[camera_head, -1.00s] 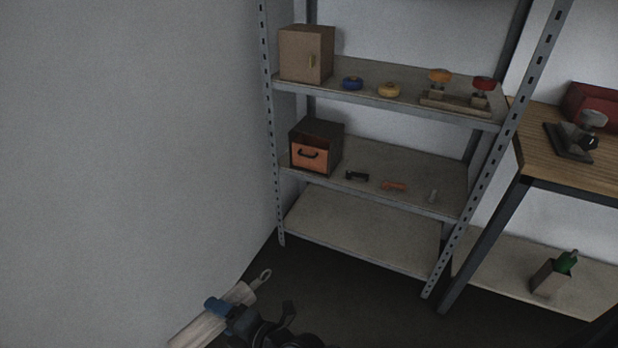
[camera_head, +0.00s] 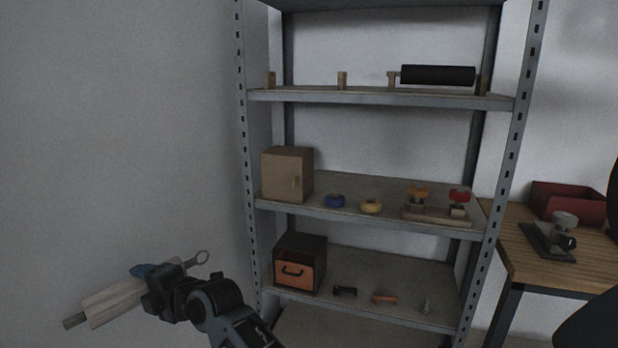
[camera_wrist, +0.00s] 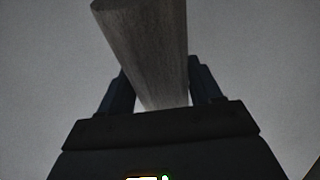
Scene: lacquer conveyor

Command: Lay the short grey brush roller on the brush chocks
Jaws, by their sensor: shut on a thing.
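The short grey brush roller (camera_head: 112,301) is held at the lower left in the head view, with a ring at its right end and a dark stub at its left end. My gripper (camera_head: 143,271) is shut around its body; in the wrist view the roller (camera_wrist: 145,40) stands between the two fingers (camera_wrist: 162,88). Small upright wooden chocks stand on the upper shelf: an empty left one (camera_head: 269,80) and an empty middle one (camera_head: 342,81). Which chocks are the brush chocks is not marked.
A black roller (camera_head: 437,75) lies on the right pair of chocks on the upper shelf (camera_head: 320,97). The shelf below holds a cardboard-coloured box (camera_head: 287,174), rings and a stand (camera_head: 437,215). A wooden table (camera_head: 530,262) is at the right. A bare wall is at the left.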

